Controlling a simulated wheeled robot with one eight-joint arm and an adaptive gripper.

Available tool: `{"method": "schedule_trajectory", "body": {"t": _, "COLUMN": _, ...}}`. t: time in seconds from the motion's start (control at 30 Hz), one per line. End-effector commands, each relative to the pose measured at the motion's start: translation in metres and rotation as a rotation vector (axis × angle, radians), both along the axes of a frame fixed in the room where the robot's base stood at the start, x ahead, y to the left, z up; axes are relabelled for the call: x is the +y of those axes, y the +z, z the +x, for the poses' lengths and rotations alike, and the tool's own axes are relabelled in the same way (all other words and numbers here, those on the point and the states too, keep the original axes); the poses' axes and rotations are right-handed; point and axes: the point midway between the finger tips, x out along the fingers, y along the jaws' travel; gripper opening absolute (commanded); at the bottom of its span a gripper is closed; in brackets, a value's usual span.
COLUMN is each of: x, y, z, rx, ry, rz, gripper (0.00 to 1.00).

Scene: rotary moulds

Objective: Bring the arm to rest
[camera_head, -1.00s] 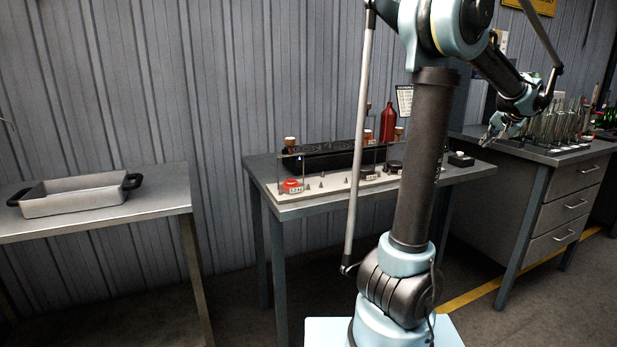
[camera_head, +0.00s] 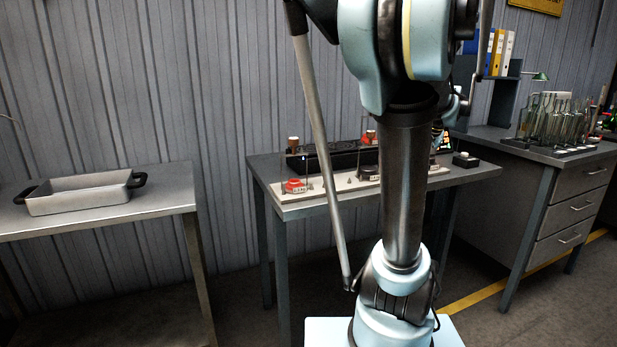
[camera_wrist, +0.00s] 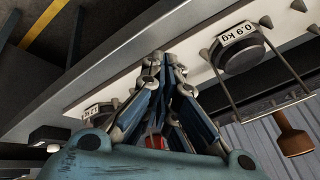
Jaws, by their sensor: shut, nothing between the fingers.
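My gripper (camera_wrist: 163,60) is in the wrist view with its fingertips together and nothing between them. A small red patch shows low between its finger links; I cannot tell what it belongs to. The fingertips lie in the picture over the edge of a pale board. In the head view my own arm stands upright in front of the middle table (camera_head: 262,170), and my gripper is hidden behind it.
The board (camera_head: 300,199) bears a red round piece (camera_head: 294,186) and thin rod frames. A dark round piece labelled 0.9 kg (camera_wrist: 241,53) and a brown knob (camera_wrist: 292,141) are near my gripper. A metal pan (camera_head: 80,198) is left; glass bottles (camera_head: 560,125) are right.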

Motion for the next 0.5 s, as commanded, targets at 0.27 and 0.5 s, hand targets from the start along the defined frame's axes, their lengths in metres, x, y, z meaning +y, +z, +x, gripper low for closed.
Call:
{"method": "schedule_trajectory", "body": {"t": 0.27, "x": 0.087, "y": -0.050, "z": -0.076, "rx": 0.100, "ry": 0.152, "rz": -0.073, "gripper": 0.00}}
{"method": "schedule_trajectory", "body": {"t": 0.5, "x": 0.129, "y": -0.098, "z": -0.143, "rx": 0.171, "ry": 0.264, "rz": -0.152, "gripper": 0.00}}
